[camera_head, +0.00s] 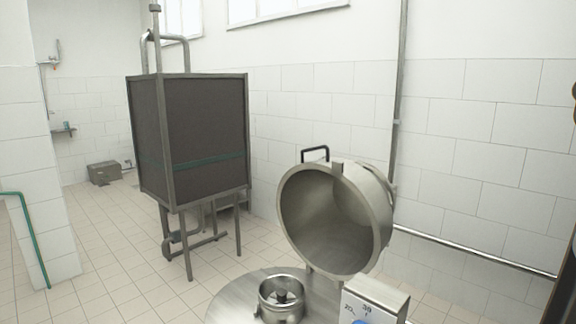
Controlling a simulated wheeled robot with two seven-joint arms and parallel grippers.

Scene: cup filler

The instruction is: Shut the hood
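The hood (337,218) is a large round metal lid in the lower middle right. It stands open, tipped up on its edge, with its hollow inside facing me and to the left. A black handle (315,154) sticks up at its upper left rim. Below it is the machine's round metal top (236,299), with a small metal cup-like fitting (281,298) on it. The lower part of the machine is cut off by the frame. Neither of my grippers shows in this view.
A control box (376,299) with a blue knob stands right of the metal top. A dark cabinet on legs (193,139) stands behind left. A pipe (480,252) runs low along the tiled wall.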

